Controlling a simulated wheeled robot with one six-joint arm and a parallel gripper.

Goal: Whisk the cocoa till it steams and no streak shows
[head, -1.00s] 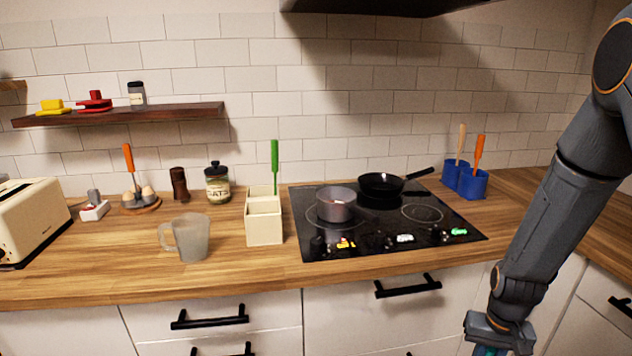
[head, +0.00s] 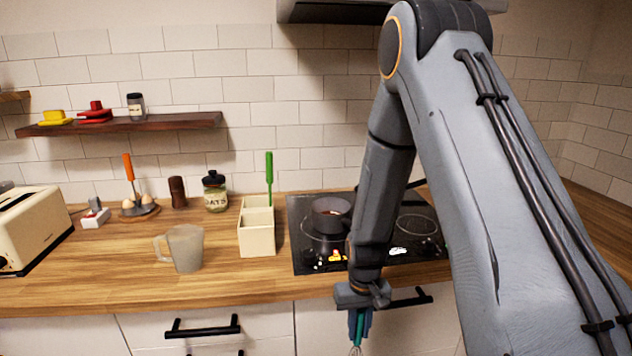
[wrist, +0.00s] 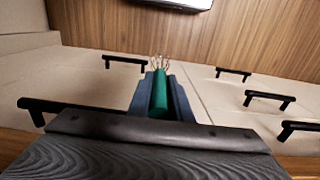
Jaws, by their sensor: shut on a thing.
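My gripper (head: 361,322) is shut on a whisk with a teal-green handle. In the wrist view the whisk handle (wrist: 159,95) lies between the fingers, and its wire loops point away from my gripper. The whisk wires (head: 355,350) hang in front of the drawers, below the counter edge. A small dark saucepan (head: 328,213) stands on the hob at the back left of my arm; brownish contents show at its top. I cannot make out steam or streaks in it. My gripper is in front of and below the saucepan, apart from it.
A cream holder (head: 257,240) with a green-handled tool and a frosted jug (head: 186,248) stand to the left. Drawer handles (head: 203,327) stick out below the counter.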

